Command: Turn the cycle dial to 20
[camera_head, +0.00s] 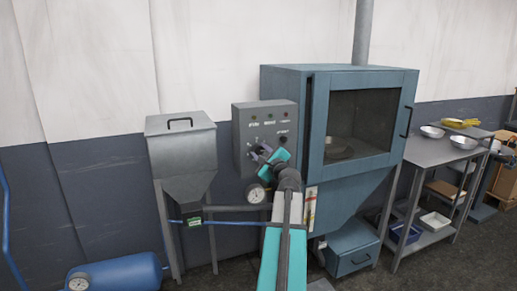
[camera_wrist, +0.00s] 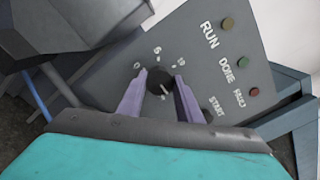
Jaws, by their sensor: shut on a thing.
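The cycle dial (camera_wrist: 160,81) is a round black knob on the grey control panel (camera_wrist: 223,77). Numbers and tick marks are printed around it; a 0 shows at its left, and the other numbers are small and hard to read. A pale pointer mark seems to show near the knob's lower right edge. My gripper (camera_wrist: 160,76) has its two purple fingers on either side of the dial, shut on it.
RUN, DONE and FAULT lamps and a START button (camera_wrist: 211,103) are on the panel, the button right of my fingers. A blue cabinet (camera_head: 309,80) with a window stands right of the panel. A grey hopper (camera_head: 181,150) stands left. A pressure gauge (camera_head: 256,194) is just below.

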